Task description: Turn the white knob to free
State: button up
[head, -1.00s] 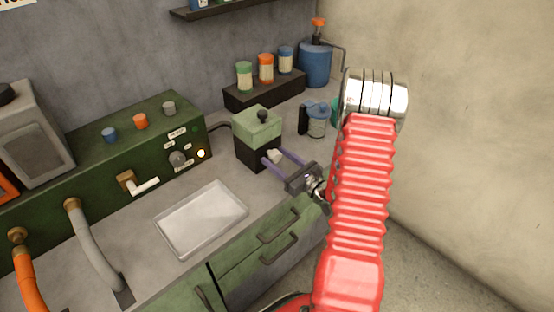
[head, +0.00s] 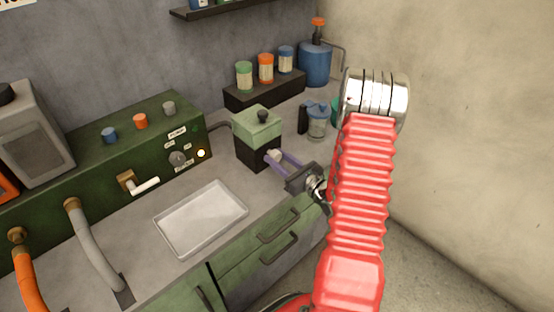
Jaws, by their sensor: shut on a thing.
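The white knob (head: 273,155) sits low on the front of a small box with a green top (head: 258,124) and a black lower part (head: 252,150). My gripper (head: 277,158), with purple fingers, reaches the knob from the right and is shut on it. The fingers partly hide the knob, so its exact angle is hard to tell. No "free" mark can be read on the box from here.
A shallow metal tray (head: 201,219) lies on the counter to the left. A green panel (head: 110,150) with a grey knob (head: 178,158) and a white lever (head: 145,186) stands behind it. A clear jar (head: 318,122) with a blue lid stands behind my gripper.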

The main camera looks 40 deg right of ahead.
jog(key=shift+m, duration=0.4)
jog(key=o, duration=1.1)
jog(key=shift+c, duration=0.2)
jog(key=s+d, duration=0.2)
jog(key=s, duration=1.1)
jog(key=shift+s, duration=0.4)
jog(key=shift+f, duration=0.1)
